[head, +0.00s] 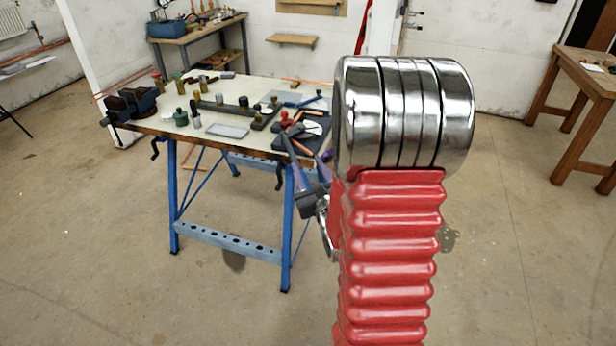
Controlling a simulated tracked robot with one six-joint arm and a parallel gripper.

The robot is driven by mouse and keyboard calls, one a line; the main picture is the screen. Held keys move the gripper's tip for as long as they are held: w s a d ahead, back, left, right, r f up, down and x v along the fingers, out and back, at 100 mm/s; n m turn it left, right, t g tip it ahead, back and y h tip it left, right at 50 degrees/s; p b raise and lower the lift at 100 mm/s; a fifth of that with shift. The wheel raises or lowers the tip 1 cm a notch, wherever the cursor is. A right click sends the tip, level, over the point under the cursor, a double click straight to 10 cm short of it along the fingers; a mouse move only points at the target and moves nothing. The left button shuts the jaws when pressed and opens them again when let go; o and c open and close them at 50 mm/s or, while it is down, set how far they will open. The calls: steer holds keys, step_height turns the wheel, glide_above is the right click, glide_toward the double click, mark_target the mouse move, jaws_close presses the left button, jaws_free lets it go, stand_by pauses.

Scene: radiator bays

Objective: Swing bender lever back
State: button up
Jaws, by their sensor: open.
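A pipe bender (312,128) appears to lie on a dark board (284,142) at the right end of the workbench, with a grey rounded part and short copper pieces by it. A blue-handled bar (303,102) lies just behind it; I cannot tell whether this is the bender lever. My gripper (308,152) is open, its grey-purple fingers pointing up at the bench's right edge, just in front of the board. It overlaps the board in the picture; I cannot tell whether it touches anything. My red and chrome arm hides what lies to the right.
The workbench (135,122) on blue legs holds a dark vice (133,103) at its left end, a long dark rail (228,109) and several small fittings. A grey tray (227,131) lies near the front edge. A wooden table (588,82) stands far right. The front floor is clear.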

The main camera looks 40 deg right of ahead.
steer(key=shift+r, duration=0.75)
steer(key=shift+c, duration=0.5)
